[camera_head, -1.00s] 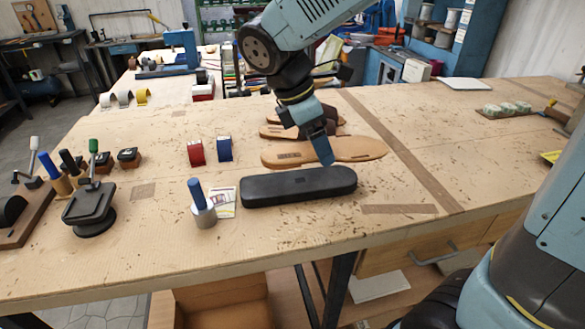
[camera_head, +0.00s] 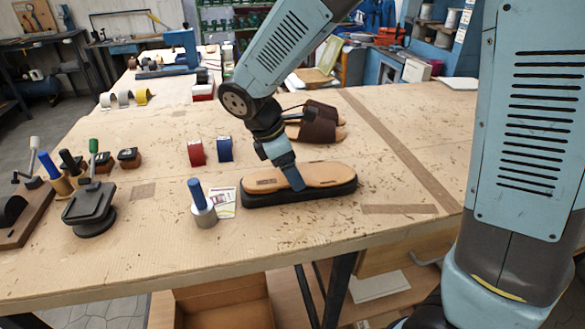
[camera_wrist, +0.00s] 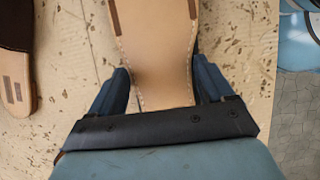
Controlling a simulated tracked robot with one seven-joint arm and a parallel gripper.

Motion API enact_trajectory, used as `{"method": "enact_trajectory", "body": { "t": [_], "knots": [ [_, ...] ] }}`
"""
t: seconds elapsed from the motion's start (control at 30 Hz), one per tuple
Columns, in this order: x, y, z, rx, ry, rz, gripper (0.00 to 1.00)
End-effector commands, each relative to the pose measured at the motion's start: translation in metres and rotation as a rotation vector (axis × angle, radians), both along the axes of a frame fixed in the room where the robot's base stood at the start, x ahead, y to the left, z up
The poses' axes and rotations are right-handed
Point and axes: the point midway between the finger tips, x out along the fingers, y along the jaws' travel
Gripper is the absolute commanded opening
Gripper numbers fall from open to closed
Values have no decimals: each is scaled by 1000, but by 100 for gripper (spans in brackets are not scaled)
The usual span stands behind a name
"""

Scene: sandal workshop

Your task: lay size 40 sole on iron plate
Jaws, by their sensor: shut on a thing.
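The tan sole (camera_head: 325,174) lies lengthwise over the long black iron plate (camera_head: 300,197), lined up with it and covering most of its top. I cannot tell whether the sole touches the plate or hangs just above it. My gripper (camera_head: 297,186) is shut on the sole near its middle, coming from above. In the wrist view, the two dark fingers of my gripper (camera_wrist: 162,85) stand at either side of the narrow part of the sole (camera_wrist: 155,38), which shows stitching along its edges.
A sandal with dark brown straps (camera_head: 318,124) lies behind the plate. The bench is clear to the right.

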Motion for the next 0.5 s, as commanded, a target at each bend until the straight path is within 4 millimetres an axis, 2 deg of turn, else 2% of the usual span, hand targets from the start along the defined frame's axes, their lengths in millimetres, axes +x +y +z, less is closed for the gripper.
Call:
{"method": "enact_trajectory", "body": {
  "t": [0.5],
  "knots": [
    [0, 0, -8, 0, 1, 0, 47]
  ]
}}
